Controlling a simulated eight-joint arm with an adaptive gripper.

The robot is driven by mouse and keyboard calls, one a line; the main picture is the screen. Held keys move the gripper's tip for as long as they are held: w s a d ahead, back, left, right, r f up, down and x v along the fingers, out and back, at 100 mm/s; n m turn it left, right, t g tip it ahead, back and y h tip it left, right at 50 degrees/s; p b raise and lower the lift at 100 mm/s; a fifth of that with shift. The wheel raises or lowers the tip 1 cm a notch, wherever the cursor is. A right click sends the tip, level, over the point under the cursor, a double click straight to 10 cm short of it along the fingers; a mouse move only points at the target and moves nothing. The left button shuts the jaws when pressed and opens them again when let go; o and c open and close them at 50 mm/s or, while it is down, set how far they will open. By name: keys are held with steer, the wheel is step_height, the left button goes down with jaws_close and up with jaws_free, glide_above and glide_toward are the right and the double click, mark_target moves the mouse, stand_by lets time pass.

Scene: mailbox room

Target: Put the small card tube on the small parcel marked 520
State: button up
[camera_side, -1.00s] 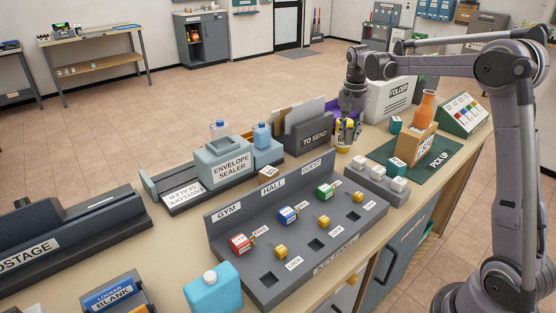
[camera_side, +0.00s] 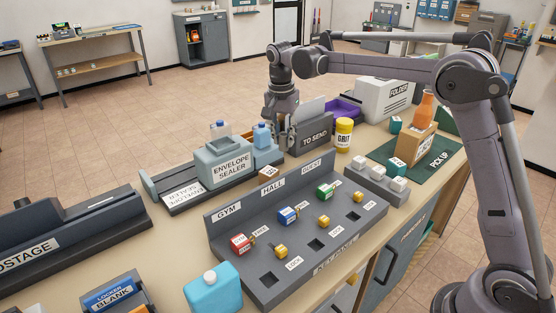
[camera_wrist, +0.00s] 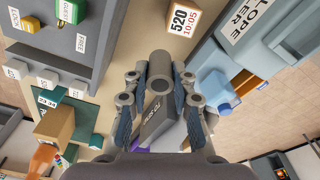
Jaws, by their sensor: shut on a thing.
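My gripper (camera_side: 285,140) is in front of the dark TO SEND holder, just right of the envelope sealer. In the wrist view its two fingers (camera_wrist: 159,88) are shut on a grey-brown card tube (camera_wrist: 161,64), whose round end faces the far side of the picture. In the side view the tube is mostly hidden by the fingers. The small brown parcel marked 520 (camera_wrist: 184,17) lies on the counter ahead of the tube, at the top of the wrist view. In the side view this parcel (camera_side: 268,173) sits between the sealer and the key panel, left of and below my gripper.
The envelope sealer (camera_side: 230,165) with blue bottles is close on the left. The TO SEND holder (camera_side: 315,136) and a yellow GRIT tub (camera_side: 344,135) stand to the right. The key panel (camera_side: 300,225) is in front. Bare counter surrounds the parcel.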

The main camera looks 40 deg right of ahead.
steer(key=w+a+f, duration=0.2)
steer(key=a, duration=0.1)
steer(key=shift+w+a+f, duration=0.1)
steer(key=shift+a+f, duration=0.15)
steer(key=shift+a, duration=0.05)
steer(key=shift+f, duration=2.05)
steer(key=shift+f, duration=0.1)
steer(key=o, duration=0.8)
steer(key=shift+c, duration=0.2)
